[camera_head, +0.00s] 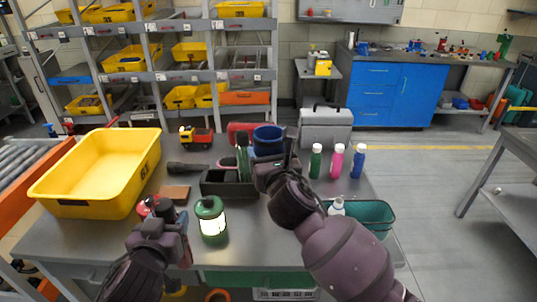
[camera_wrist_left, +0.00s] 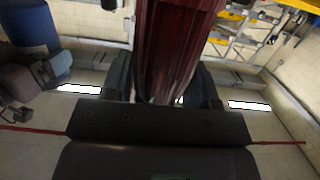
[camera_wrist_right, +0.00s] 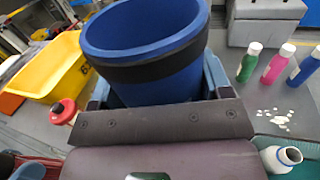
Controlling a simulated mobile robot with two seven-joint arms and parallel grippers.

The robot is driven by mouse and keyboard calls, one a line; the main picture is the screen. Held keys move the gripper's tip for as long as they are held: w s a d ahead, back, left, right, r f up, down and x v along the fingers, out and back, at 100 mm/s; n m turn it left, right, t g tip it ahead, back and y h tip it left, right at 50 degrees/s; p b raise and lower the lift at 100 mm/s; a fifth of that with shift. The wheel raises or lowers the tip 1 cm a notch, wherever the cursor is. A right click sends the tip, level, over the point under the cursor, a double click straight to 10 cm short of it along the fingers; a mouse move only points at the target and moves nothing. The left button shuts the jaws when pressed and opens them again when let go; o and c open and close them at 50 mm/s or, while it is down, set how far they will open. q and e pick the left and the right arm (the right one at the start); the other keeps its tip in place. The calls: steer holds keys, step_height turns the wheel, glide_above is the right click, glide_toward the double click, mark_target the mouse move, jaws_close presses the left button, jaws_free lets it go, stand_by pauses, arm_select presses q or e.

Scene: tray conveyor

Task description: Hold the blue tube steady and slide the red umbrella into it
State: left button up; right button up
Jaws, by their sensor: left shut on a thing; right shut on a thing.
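The blue tube (camera_head: 268,141) has a dark band and is held above the table. In the right wrist view the tube (camera_wrist_right: 165,88) shows its wide open mouth. My right gripper (camera_head: 280,165) is shut on it. The dark red umbrella (camera_wrist_left: 170,45) runs between the fingers of my left gripper (camera_head: 168,225), which is shut on it. In the head view the umbrella (camera_head: 186,252) is mostly hidden by my left gripper. The umbrella is apart from the tube, to the left and nearer. The tube also shows at the left wrist view's upper left (camera_wrist_left: 28,25).
A green lantern (camera_head: 210,222) stands between my arms. A yellow bin (camera_head: 80,204) is at left, a black organizer (camera_head: 215,184) behind the lantern. Green, pink and blue bottles (camera_head: 337,160) and a grey toolbox (camera_head: 326,132) stand at the right back. A teal bin (camera_head: 377,228) is at right.

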arm_select(q)
steer(key=shift+r+p, duration=0.35)
steer(key=shift+r, duration=0.15)
steer(key=shift+f, duration=0.1)
arm_select(e)
steer(key=shift+f+b, duration=1.95)
steer(key=shift+f, duration=2.15)
arm_select(q)
steer(key=shift+f+b, duration=1.45)
steer(key=shift+f, duration=3.1)
steer(key=shift+g, duration=0.5)
steer(key=shift+s+f+b, duration=0.1)
steer(key=shift+f+b, duration=1.15)
steer(key=shift+f, duration=0.9)
arm_select(e)
steer(key=shift+f, duration=5.5)
arm_select(q)
steer(key=shift+f, duration=0.3)
arm_select(e)
steer(key=shift+f, duration=0.35)
steer(key=o, duration=0.8)
steer(key=shift+c, duration=0.4)
